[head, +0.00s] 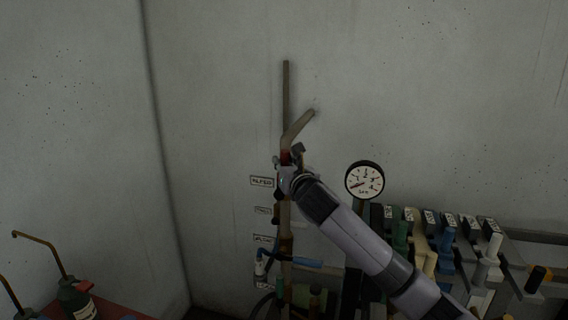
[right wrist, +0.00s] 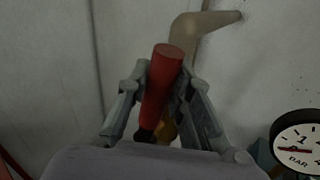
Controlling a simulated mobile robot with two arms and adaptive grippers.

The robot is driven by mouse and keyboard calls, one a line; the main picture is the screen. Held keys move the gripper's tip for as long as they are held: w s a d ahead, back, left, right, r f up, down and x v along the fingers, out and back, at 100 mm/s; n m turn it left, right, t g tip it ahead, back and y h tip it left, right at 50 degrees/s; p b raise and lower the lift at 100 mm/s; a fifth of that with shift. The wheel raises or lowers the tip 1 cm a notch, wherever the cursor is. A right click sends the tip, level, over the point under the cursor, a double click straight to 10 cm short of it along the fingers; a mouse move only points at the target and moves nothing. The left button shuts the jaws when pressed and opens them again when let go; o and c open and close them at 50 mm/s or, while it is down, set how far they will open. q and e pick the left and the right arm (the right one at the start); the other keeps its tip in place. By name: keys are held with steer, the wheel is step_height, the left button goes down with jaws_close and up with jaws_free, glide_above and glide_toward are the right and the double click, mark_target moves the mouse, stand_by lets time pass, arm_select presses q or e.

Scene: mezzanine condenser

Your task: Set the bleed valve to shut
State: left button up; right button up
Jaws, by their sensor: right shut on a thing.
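The valve's red handle (right wrist: 162,85) stands nearly upright between the fingers of my right gripper (right wrist: 164,78) in the right wrist view. The gripper is shut on it, and the handle's top sticks out past the fingertips. In the head view only a small red part (head: 286,157) shows beside my right gripper (head: 290,164). The valve body behind is mostly hidden by my gripper and arm. A vertical pipe (head: 286,95) with a bent beige branch (head: 297,128) rises above it. My left gripper is not in view.
A pressure gauge (head: 364,180) stands just right of my right arm. Small wall labels (head: 261,181) are at the left of the pipe. A blue lever (head: 300,262) sits lower down.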

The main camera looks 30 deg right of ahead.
jaws_close()
steer(key=shift+f, duration=0.1)
stand_by(0.3)
